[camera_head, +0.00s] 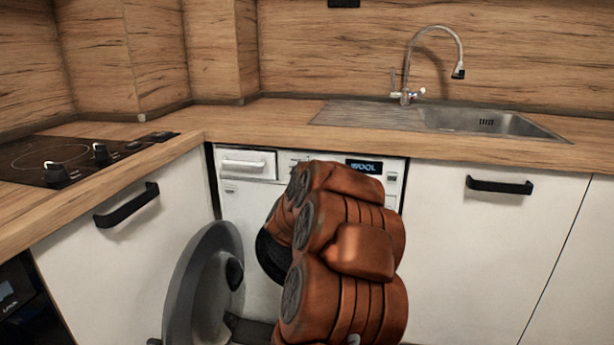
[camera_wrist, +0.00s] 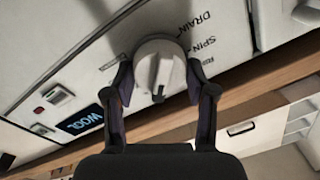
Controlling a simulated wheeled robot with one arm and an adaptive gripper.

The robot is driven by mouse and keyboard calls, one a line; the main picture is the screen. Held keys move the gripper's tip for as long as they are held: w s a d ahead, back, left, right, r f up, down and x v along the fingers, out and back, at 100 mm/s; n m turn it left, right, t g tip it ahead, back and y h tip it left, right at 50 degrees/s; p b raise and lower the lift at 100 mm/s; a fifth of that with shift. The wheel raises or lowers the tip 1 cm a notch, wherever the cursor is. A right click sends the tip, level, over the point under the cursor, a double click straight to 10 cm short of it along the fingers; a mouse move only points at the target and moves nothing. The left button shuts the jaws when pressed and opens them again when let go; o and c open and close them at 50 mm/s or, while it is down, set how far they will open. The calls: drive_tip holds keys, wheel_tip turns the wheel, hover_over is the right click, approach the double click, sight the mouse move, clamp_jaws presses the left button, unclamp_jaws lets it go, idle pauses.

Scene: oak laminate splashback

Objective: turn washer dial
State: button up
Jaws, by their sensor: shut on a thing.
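The washer (camera_head: 240,205) stands under the counter, its display reading WOOL. In the wrist view the washer dial (camera_wrist: 160,66) is a round light-grey knob with a raised grip bar and a dark mark at its lower edge. Labels DRAIN and SPIN are printed beside it. My gripper (camera_wrist: 160,85) has one dark finger on each side of the dial and is shut on it. The WOOL display (camera_wrist: 80,119) also shows in the wrist view. In the head view my arm hides the dial and my gripper.
The washer's round door (camera_head: 203,285) stands open at the left of my arm. The hob (camera_head: 75,158) with its knobs is on the left counter. A sink (camera_head: 490,121) and tap are at the right. Cabinet handles (camera_head: 127,205) stick out from the white fronts.

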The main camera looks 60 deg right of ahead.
drive_tip(key=o, duration=1.2)
drive_tip(key=shift+a, duration=0.1)
drive_tip(key=shift+v, duration=3.7)
